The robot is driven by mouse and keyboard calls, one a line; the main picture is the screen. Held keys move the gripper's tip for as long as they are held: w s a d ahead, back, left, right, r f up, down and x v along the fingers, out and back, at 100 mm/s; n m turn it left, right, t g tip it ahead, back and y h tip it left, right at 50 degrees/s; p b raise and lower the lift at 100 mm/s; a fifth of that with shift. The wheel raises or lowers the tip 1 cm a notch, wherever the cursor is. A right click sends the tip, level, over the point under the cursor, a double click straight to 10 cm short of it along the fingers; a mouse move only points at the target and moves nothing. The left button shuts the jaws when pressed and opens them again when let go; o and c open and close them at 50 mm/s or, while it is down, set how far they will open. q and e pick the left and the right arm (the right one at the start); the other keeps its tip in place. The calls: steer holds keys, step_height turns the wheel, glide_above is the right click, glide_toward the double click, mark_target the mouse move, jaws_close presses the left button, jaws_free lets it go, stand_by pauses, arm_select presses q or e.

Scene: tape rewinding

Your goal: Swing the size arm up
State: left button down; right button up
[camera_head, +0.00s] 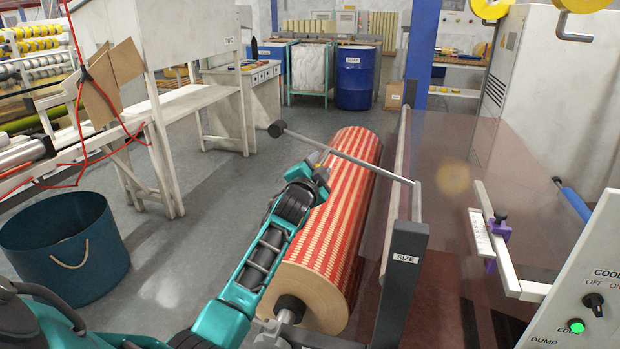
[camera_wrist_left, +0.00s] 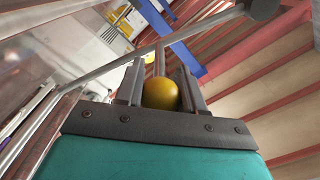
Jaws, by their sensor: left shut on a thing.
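The size arm (camera_head: 365,164) is a thin grey rod. It runs from the top of the dark post with the SIZE label (camera_head: 405,258) out to a black end piece (camera_head: 277,128), across the upper side of the red and cream roll (camera_head: 318,238). My left gripper (camera_head: 323,163) is at the rod, partly hidden by its own body. In the left wrist view its fingers (camera_wrist_left: 159,82) are shut around a yellow ball knob (camera_wrist_left: 161,95). A short stem joins the knob to the size arm, which crosses just beyond the fingertips. My right gripper is out of view.
A control panel (camera_head: 590,285) with a lit green button stands at the lower right. A blue bin (camera_head: 64,245) and white benches are at the left. A blue drum (camera_head: 356,78) stands at the back. Grey floor lies open left of the roll.

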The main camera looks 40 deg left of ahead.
arm_select(q)
steer(key=shift+w+d+r+m+p, duration=0.15)
steer(key=shift+r+m+p, duration=0.25)
steer(key=shift+r, duration=0.65)
steer(key=c, duration=0.7)
jaws_free()
steer(key=shift+d, duration=0.1)
steer(key=shift+f, duration=0.15)
steer(key=shift+s+d, duration=0.2)
steer(key=shift+s, duration=0.25)
steer(key=v, duration=1.2)
